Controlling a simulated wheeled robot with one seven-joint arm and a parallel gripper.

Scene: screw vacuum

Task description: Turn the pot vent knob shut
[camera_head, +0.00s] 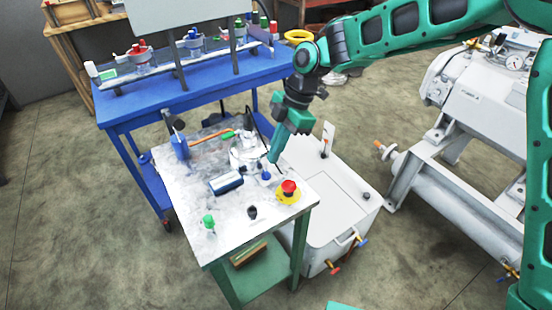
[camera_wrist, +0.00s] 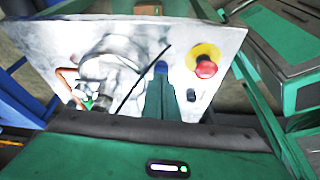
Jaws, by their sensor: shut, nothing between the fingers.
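A clear and metal pot (camera_head: 243,152) stands toward the back of the small work table, and its rounded shape (camera_wrist: 105,75) shows in the wrist view. A small blue knob (camera_head: 266,176) sits on the table at the pot's front right. In the wrist view the blue knob (camera_wrist: 161,67) is partly hidden behind my fingertips. I cannot tell for sure that it is the vent knob. My gripper (camera_head: 272,160) points down just above or at the blue knob, with its fingers (camera_wrist: 160,82) shut and empty. Whether the tips touch the knob is unclear.
A red emergency button on a yellow base (camera_head: 289,192) stands close to the right. A blue-and-white box (camera_head: 226,182), a black knob (camera_head: 252,212), a green knob (camera_head: 209,221) and a blue bottle (camera_head: 180,147) share the table. A white cabinet (camera_head: 335,215) stands to the right.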

